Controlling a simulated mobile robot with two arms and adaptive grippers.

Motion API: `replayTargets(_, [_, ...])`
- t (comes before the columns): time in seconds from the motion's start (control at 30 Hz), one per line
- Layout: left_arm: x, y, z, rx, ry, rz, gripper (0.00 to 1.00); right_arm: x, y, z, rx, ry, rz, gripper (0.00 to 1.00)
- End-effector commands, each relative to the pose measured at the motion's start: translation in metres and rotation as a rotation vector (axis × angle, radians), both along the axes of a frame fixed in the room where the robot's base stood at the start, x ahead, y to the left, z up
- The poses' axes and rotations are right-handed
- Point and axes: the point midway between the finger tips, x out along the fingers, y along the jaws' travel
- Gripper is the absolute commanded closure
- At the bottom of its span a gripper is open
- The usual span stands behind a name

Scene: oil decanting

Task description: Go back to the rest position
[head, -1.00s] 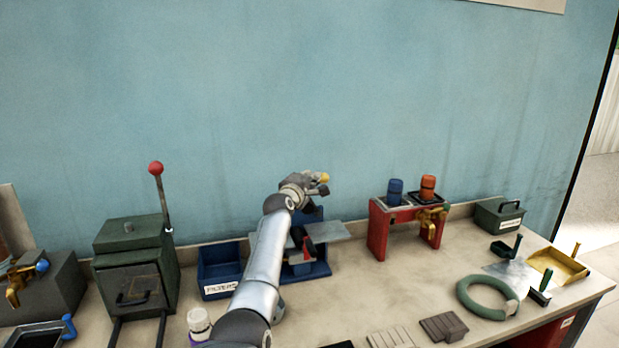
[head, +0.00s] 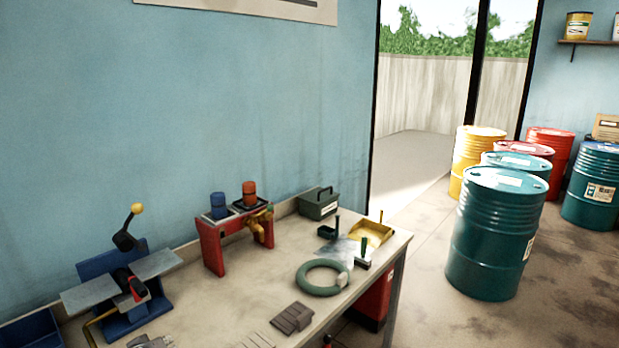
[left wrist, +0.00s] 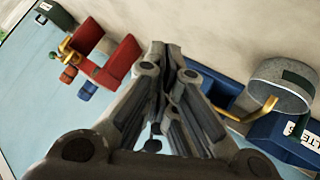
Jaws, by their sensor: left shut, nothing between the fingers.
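My left gripper (left wrist: 170,50) fills the middle of the left wrist view. Its fingers are together with nothing between them, over the bench side of the wall. In the head view the blue press stand (head: 125,310), with its yellow-knobbed lever (head: 130,228), stands clear of my arm. A small grey part at the bottom edge there may be my left gripper, but I cannot tell. My right gripper does not clearly show in either view.
The bench (head: 225,300) carries a red stand (head: 212,250) with a blue cup (head: 219,205) and an orange cup (head: 249,194), a green hose ring (head: 312,289) and a green box (head: 318,203). A blue bin (left wrist: 270,140) is close right of my fingers. Drums (head: 495,240) stand right of the bench.

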Motion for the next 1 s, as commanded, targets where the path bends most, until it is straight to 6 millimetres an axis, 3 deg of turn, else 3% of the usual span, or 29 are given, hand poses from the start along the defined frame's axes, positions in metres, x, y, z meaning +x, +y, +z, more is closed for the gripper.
replayTargets(0.03, [-0.03,-0.015,-0.019,0.051,0.06,-0.053,1.0,0.002,-0.001,0.0,0.0,-0.003,0.0,0.6])
replayTargets(0.2, [-0.126,-0.06,-0.058,0.202,0.238,-0.233,1.0,0.003,-0.001,0.0,-0.001,-0.004,0.0,0.6])
replayTargets(0.4, [-0.229,-0.097,-0.072,0.317,0.401,-0.419,1.0,0.003,-0.001,0.0,-0.001,-0.004,-0.001,0.6])
replayTargets(0.6, [-0.294,-0.115,-0.069,0.366,0.496,-0.533,1.0,0.002,-0.001,0.0,-0.001,-0.002,-0.001,0.6])
replayTargets(0.9, [-0.367,-0.132,-0.055,0.403,0.598,-0.66,1.0,0.001,-0.001,0.0,-0.001,-0.001,-0.001,0.6])
replayTargets(1.0, [-0.36,-0.131,-0.08,0.402,0.606,-0.66,1.0,0.001,0.0,-0.005,-0.001,-0.001,-0.001,0.6])
